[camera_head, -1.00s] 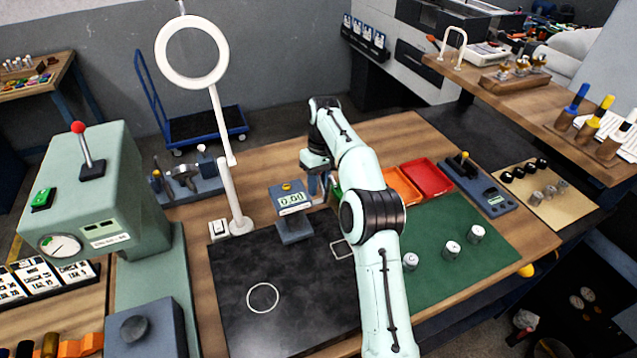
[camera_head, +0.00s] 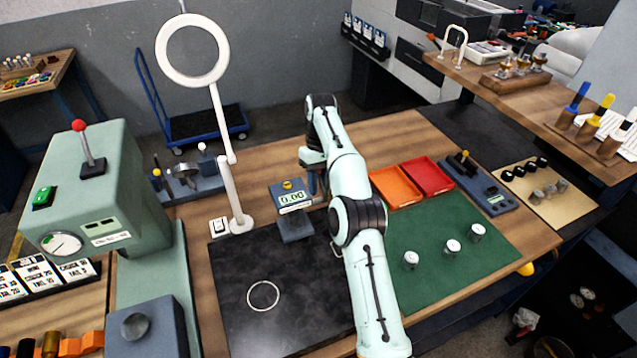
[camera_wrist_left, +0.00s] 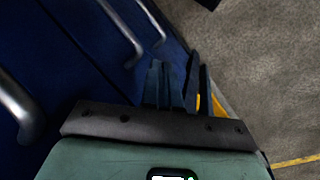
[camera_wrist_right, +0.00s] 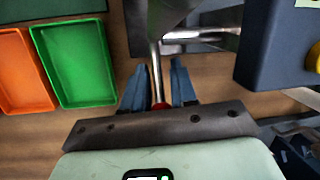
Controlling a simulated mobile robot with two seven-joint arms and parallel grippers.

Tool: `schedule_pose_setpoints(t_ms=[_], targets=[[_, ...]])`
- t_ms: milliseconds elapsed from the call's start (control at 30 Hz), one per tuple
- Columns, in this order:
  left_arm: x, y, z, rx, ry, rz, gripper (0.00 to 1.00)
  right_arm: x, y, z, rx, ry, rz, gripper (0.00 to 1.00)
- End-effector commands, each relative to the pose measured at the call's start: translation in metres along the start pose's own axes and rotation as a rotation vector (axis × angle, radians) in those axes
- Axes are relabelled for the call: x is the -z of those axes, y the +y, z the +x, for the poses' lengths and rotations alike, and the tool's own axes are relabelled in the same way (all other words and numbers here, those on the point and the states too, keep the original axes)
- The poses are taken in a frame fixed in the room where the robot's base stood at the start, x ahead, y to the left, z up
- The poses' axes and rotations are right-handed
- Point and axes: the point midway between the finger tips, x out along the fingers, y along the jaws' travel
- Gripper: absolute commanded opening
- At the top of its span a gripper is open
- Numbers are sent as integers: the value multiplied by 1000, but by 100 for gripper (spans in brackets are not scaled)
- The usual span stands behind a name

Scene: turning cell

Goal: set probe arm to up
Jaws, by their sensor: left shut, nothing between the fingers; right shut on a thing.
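The gauge (camera_head: 293,199) is a blue-grey box on a post with a 0.00 display and a yellow button. Its box also shows at the right edge of the right wrist view (camera_wrist_right: 285,50). A metal rod with a red tip (camera_wrist_right: 159,104), apparently the probe arm, runs down between the fingers of my right gripper (camera_wrist_right: 160,88), which is shut on it. In the head view my right gripper (camera_head: 313,184) is just right of the gauge box, mostly hidden by my arm. My left gripper (camera_wrist_left: 176,88) is shut and empty, seen only in the left wrist view.
A dark mat (camera_head: 233,290) lies in front of the gauge. A magnifier lamp (camera_head: 232,190) stands to its left. Orange (camera_head: 397,188) and red (camera_head: 430,177) trays and a green mat (camera_head: 480,262) lie to the right. A green tray (camera_wrist_right: 75,62) shows in the right wrist view.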

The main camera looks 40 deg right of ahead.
Motion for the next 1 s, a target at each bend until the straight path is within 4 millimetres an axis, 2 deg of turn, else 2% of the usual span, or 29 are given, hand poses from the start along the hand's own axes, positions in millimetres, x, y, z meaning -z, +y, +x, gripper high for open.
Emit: schedule_pose_setpoints(t_ms=[33, 67, 100, 667, 1000], targets=[[0, 0, 0, 0, -1, 0, 0, -1, 0, 3, 1, -13, 1, 33], [0, 0, 0, 0, -1, 0, 0, -1, 0, 3, 1, -13, 1, 43], [0, 0, 0, 0, -1, 0, 0, -1, 0, 3, 1, -12, 1, 46], [0, 0, 0, 0, 0, 0, 0, -1, 0, 0, -1, 6, -1, 46], [0, 0, 0, 0, 0, 0, 0, -5, -1, -4, -17, 111, -14, 46]])
